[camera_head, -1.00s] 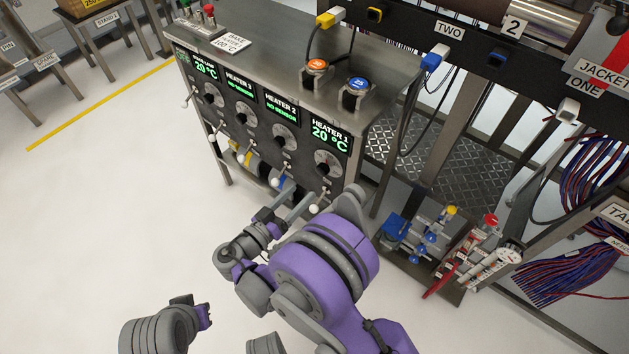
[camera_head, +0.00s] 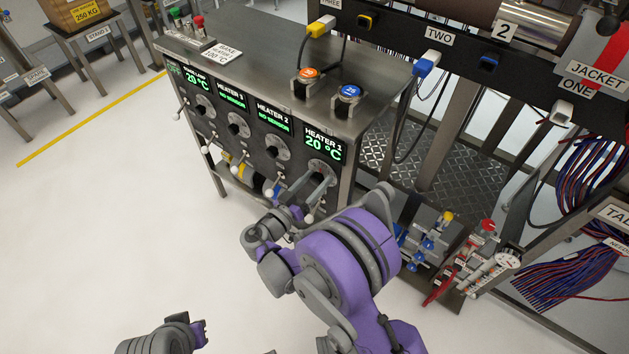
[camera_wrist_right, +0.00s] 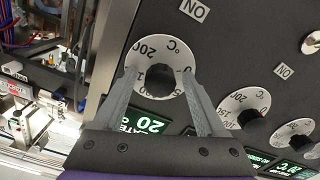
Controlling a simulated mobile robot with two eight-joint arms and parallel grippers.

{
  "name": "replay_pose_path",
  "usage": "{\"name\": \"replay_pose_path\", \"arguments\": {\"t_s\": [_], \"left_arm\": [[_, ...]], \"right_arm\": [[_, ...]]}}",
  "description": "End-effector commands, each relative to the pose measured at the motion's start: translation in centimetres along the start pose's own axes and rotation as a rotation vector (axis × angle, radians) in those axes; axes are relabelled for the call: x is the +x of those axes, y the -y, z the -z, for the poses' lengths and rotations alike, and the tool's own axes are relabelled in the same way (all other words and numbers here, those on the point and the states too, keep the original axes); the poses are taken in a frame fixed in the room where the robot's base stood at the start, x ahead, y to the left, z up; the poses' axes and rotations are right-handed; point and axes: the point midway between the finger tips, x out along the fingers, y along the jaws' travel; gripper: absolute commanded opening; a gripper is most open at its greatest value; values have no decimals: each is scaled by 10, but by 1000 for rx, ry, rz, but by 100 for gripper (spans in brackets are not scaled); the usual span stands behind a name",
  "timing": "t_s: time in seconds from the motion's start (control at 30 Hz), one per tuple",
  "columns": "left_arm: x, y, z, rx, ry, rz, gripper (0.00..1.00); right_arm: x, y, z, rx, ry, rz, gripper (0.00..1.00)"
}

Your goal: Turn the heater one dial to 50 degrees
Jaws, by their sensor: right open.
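The heater one dial (camera_head: 323,168) is a pale round scale with a dark knob, under a display reading HEATER 1, 20 °C. In the right wrist view, the dial (camera_wrist_right: 143,52) appears upside down, and its black knob (camera_wrist_right: 159,82) sits between my fingers. My right gripper (camera_head: 316,180) is open at the dial; in the wrist view its fingertips (camera_wrist_right: 158,73) stand on either side of the knob, with gaps visible. It partly hides the dial in the head view.
The heater two dial (camera_head: 277,147) and others line the panel to the left. Small white-tipped levers (camera_head: 269,193) stick out below the dials. A rack of blue and red valves (camera_head: 430,245) stands close right of my right arm.

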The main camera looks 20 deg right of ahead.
Motion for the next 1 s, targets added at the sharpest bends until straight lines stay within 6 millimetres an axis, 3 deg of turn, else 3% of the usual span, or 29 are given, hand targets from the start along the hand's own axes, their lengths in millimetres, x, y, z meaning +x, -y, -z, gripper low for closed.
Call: {"name": "replay_pose_path", "arguments": {"t_s": [0.17, 0.57, 1.0], "left_arm": [[0, 0, 0, 0, 0, 0, 0], [0, 0, 0, 0, 0, 0, 0], [2, 0, -1, 0, 1, 0, 0]], "right_arm": [[0, 0, 0, 0, 0, 0, 74], [0, 0, 0, 0, 0, 0, 2], [0, 0, 0, -62, 0, -1, 0]]}}
